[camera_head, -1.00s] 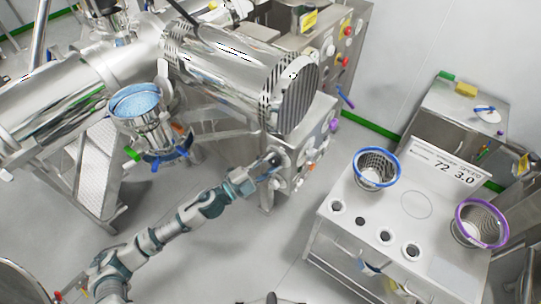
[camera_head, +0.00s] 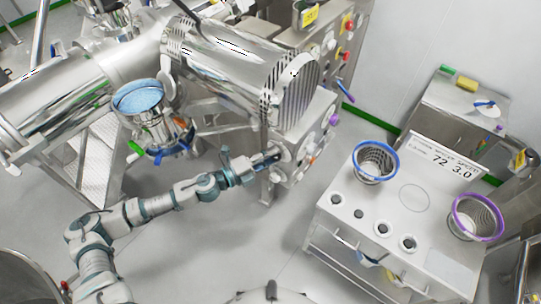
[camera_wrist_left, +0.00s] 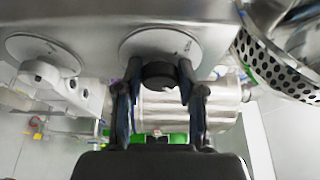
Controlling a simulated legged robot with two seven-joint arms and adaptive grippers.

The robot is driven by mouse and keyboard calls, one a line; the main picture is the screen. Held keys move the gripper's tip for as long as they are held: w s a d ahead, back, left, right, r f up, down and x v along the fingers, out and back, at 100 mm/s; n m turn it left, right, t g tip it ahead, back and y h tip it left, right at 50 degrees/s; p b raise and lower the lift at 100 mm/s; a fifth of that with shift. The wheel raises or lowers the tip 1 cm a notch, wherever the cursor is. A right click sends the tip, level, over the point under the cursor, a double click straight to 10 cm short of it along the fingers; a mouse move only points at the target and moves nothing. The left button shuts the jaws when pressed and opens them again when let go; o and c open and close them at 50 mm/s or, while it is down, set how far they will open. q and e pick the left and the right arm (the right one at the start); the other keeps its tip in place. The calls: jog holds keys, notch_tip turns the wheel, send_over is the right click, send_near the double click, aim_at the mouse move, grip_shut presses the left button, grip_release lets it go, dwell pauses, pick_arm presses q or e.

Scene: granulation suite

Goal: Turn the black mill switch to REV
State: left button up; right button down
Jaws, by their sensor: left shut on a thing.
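The black mill switch (camera_wrist_left: 160,75) is a round dark knob on a pale round plate (camera_wrist_left: 160,46), on the steel face of the mill's control box (camera_head: 313,128). In the left wrist view the two fingers of my left gripper (camera_wrist_left: 161,88) stand one on each side of the knob and are shut on it. In the head view my left gripper (camera_head: 270,156) is at the front face of that box, and it hides the switch there. The marks around the knob are too small to read. My right gripper is not in view.
A second plate with a pale grey handle (camera_wrist_left: 52,82) sits left of the switch. A perforated metal drum (camera_wrist_left: 275,62) is close at the upper right. A steel trolley (camera_head: 335,228) with a blue-rimmed basket (camera_head: 376,162) stands at the right. Clear floor lies in front of the box.

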pick_arm(q)
jog(key=shift+f, duration=0.25)
jog(key=o, duration=0.9)
jog(key=shift+o, duration=1.2)
jog(key=shift+r, duration=0.1)
jog(key=v, duration=1.2)
jog(key=shift+w, duration=0.1)
